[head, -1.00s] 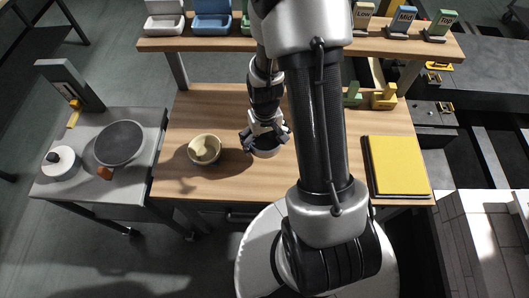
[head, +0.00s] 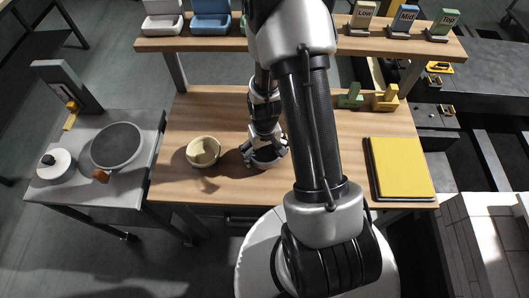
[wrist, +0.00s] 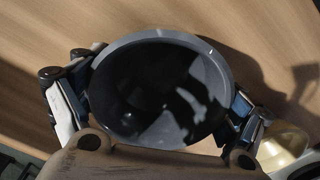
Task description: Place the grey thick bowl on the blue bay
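The grey thick bowl (wrist: 160,90) fills the middle of the wrist view, its round rim and dark inside facing the camera. My gripper (wrist: 158,100) has one finger on each side of it, and the pads appear to touch its outer wall. In the head view my gripper (head: 264,150) is over the wooden table with the grey bowl (head: 264,162) between its fingers, partly hidden. I cannot tell whether the bowl touches the table. A blue open holder (head: 211,18) stands on the raised shelf at the back left, between a white and a green one.
A cream bowl (head: 204,151) stands left of my gripper. A yellow slab (head: 401,167) lies at the table's right. The shelf (head: 330,47) carries signs Low, Mid and Top. A side table holds a pan (head: 116,146) and a white lidded pot (head: 55,164). Green and yellow blocks (head: 349,97) stand behind.

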